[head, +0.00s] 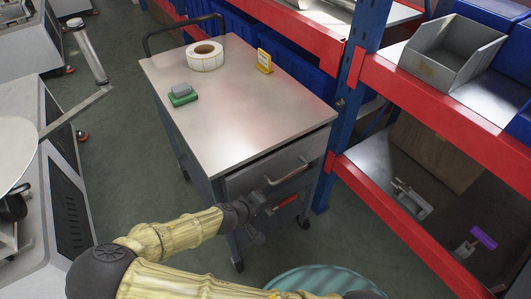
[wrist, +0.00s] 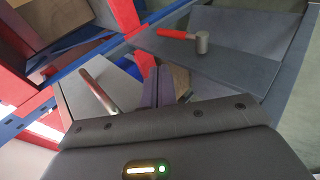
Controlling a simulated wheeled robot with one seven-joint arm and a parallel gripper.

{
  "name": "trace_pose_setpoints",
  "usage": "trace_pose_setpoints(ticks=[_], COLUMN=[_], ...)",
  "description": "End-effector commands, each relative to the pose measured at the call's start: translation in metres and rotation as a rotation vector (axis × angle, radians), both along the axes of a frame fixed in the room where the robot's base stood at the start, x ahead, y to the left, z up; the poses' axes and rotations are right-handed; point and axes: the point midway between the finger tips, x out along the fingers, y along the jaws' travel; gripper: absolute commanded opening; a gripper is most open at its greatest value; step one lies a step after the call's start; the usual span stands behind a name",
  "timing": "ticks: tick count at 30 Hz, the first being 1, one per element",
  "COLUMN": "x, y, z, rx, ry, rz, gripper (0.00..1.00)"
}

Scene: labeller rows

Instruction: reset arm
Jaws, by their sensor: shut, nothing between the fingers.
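My gripper (head: 258,207) is at the end of my yellow-sleeved arm, in front of the grey cart (head: 235,100), just below and left of the drawer handle (head: 288,175). It looks apart from the handle. In the wrist view its shut fingers (wrist: 163,88) show at the middle, with nothing between them. The cart's top drawer (head: 262,182) appears slightly pulled out. A hammer with a red handle (wrist: 177,34) lies on a grey surface in the wrist view. A metal bar with a red end (wrist: 98,88) shows left of the fingers.
A label roll (head: 205,56), a green-and-grey block (head: 182,94) and a yellow tag holder (head: 264,61) stand on the cart top. A red-and-blue rack (head: 420,100) with bins stands right. A machine (head: 55,150) is left. Green floor between machine and cart is clear.

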Motion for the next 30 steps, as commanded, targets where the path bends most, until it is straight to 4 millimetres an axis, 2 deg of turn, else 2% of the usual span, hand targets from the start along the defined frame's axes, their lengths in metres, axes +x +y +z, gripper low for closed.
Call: trace_pose_setpoints(ticks=[8,17,23,30], x=[-0.002,-0.021,-0.036,-0.045], y=[-0.005,-0.045,-0.063,-0.079], z=[-0.001,0.0,0.014,0.046], rx=[0.013,0.16,0.299,0.477], ry=[0.019,0.19,0.298,0.372], rz=[-0.024,-0.238,-0.369,-0.471], gripper=[0.0,0.0,0.0,0.0])
